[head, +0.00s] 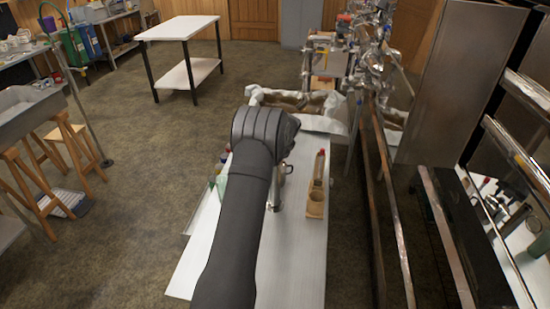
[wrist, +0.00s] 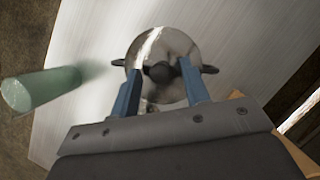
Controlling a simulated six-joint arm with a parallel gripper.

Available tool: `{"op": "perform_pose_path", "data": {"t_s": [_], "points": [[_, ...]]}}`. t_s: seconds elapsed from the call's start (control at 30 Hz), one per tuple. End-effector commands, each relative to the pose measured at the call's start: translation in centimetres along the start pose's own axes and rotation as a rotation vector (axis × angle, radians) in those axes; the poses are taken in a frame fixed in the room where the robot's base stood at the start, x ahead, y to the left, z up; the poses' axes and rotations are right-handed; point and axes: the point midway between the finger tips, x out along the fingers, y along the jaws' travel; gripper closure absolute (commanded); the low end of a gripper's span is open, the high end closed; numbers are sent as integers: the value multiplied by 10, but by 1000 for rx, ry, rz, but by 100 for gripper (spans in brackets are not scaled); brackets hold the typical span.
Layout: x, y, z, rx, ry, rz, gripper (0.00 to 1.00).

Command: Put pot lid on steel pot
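In the wrist view, a shiny round steel lid (wrist: 160,44) with a dark knob (wrist: 160,71) lies below my gripper. Dark side handles (wrist: 209,69) stick out to its left and right, apparently those of the steel pot beneath. The pot's body is hidden, so I cannot tell whether the lid is seated on it or held above it. My gripper's blue fingers (wrist: 160,80) are apart, one on each side of the knob, with gaps between them and it. In the head view my arm covers the gripper and most of this area.
A green glass (wrist: 40,88) is left of the pot in the wrist view. The white table (head: 296,262) has bare space in front. A wooden item (head: 315,203) stands right of my arm, and dark metal rails run beyond the table's right edge.

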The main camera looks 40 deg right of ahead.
Motion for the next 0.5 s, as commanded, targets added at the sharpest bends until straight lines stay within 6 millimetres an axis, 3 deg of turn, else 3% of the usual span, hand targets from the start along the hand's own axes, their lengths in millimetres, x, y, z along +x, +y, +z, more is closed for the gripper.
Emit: {"op": "perform_pose_path", "data": {"t_s": [0.33, 0.5], "points": [[-4, 0, 2, -1, -1, -1, 58], [-28, -1, 4, 0, -2, -2, 58]]}}
